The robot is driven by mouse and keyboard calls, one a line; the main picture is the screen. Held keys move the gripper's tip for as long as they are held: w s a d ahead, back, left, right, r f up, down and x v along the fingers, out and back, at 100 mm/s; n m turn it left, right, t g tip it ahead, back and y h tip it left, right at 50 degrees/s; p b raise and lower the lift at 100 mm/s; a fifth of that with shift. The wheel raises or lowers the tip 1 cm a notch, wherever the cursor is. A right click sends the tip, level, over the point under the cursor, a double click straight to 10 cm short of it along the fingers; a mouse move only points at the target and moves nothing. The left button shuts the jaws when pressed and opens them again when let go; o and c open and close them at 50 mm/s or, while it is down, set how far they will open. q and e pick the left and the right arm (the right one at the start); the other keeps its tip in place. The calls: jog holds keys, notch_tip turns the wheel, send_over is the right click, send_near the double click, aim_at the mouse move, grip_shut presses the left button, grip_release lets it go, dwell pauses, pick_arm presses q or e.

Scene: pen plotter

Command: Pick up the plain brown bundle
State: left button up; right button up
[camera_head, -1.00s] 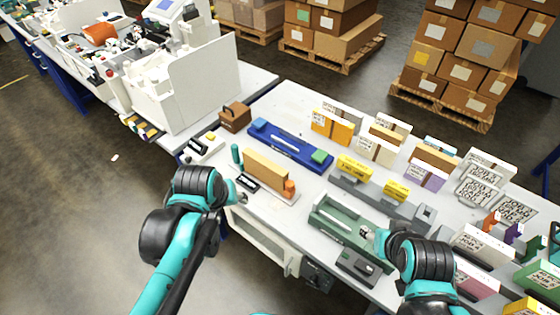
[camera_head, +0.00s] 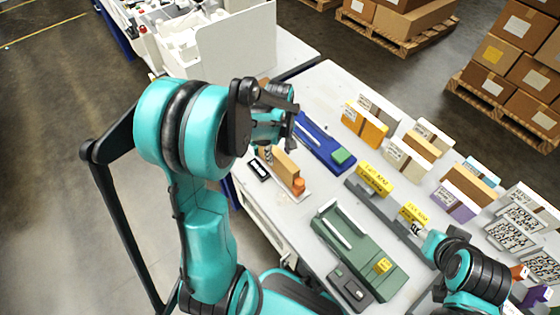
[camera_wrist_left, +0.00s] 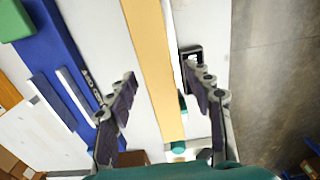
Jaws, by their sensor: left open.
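The plain tan-brown bundle (camera_head: 285,163) stands on a white plate at the near-left edge of the table, beside an orange part (camera_head: 298,187). In the left wrist view the bundle (camera_wrist_left: 155,60) runs lengthwise between the two fingers. My left gripper (camera_head: 277,128) is over the far end of the bundle, partly hidden by its own arm. Its jaws (camera_wrist_left: 160,78) are open, one finger on each side with a gap to the bundle. My right gripper (camera_head: 416,230) is near the yellow-labelled block, far from the bundle; its finger opening is too small to tell.
A blue tray (camera_head: 316,140) with a green block lies beside the bundle. A small black device (camera_head: 259,170) sits on its other side. A green fixture (camera_head: 345,240) is nearer right. Several boxed bundles stand at the right.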

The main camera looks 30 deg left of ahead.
pick_arm(q)
jog(key=f, duration=0.1)
jog(key=f+b, duration=0.1)
jog(key=f, duration=0.1)
jog(key=f+b, duration=0.1)
jog(key=f, duration=0.1)
jog(key=shift+w+a, duration=0.15)
jog(key=shift+a, duration=0.15)
jog(key=shift+r, duration=0.1)
jog(key=shift+c, duration=0.7)
grip_shut()
jog(key=shift+r, duration=0.1)
